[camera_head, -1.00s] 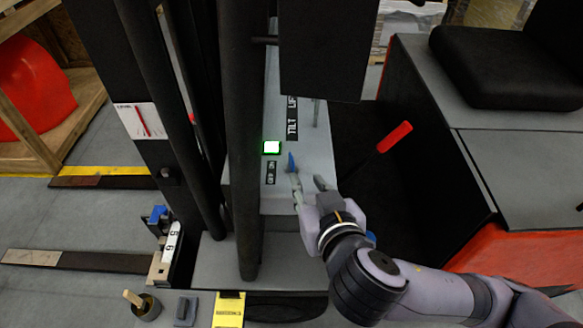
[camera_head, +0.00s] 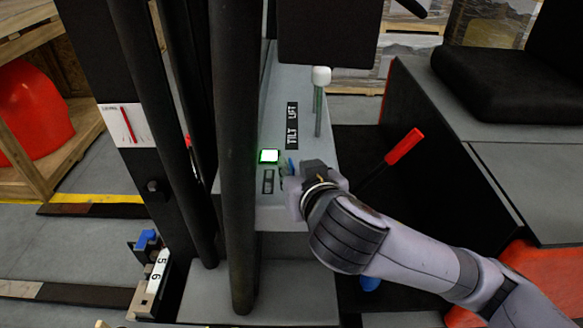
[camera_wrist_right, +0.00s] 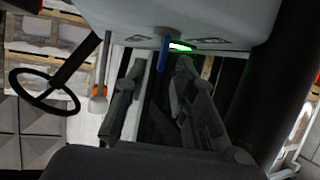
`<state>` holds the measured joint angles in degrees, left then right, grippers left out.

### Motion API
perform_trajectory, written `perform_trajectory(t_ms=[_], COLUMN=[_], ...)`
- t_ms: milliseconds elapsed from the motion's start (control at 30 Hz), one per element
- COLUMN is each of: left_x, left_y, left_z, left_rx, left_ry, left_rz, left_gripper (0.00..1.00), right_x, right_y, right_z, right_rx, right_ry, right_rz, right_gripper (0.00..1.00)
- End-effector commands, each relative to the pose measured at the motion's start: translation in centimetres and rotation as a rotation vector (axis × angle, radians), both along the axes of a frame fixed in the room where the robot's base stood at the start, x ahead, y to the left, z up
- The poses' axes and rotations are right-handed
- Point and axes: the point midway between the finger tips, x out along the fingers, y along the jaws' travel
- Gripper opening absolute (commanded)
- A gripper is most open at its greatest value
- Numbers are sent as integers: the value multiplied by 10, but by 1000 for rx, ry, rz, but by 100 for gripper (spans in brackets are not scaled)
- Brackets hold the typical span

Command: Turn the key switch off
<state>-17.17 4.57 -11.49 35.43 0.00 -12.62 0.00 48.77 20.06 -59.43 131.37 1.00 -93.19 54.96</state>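The key switch has a blue key (camera_head: 291,166) on the grey console (camera_head: 283,218), beside a green-rimmed lit indicator (camera_head: 269,156). In the right wrist view the blue key (camera_wrist_right: 163,54) stands upright at the top, next to the glowing indicator (camera_wrist_right: 180,46). My right gripper (camera_wrist_right: 157,68) is open, with a finger on each side of the key and visible gaps. In the head view my right gripper (camera_head: 290,177) is at the key and its hand partly hides it. My left gripper is not in view.
A white-knobbed lever (camera_head: 321,76) rises behind the key by the TILT and LIFT labels (camera_head: 292,124). A red-handled lever (camera_head: 404,146) stands to the right. Dark mast posts (camera_head: 237,180) are close on the left. The wrist view shows a steering wheel (camera_wrist_right: 43,90).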

Motion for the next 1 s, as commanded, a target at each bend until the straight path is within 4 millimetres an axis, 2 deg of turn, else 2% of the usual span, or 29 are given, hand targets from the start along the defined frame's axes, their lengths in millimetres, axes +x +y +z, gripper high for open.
perform_trajectory(t_ms=[33,200,600,1000], left_x=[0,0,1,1], left_y=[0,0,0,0], left_z=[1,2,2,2], left_rx=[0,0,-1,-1], left_ry=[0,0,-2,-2], left_rz=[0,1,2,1], left_gripper=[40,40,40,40], right_x=[9,26,33,32], right_y=[1,7,9,8], right_z=[-3,-11,-14,-14], right_rx=[-3,0,0,0], right_ry=[0,0,-1,-1], right_rz=[-3,-1,0,0], right_gripper=[25,25,25,0])
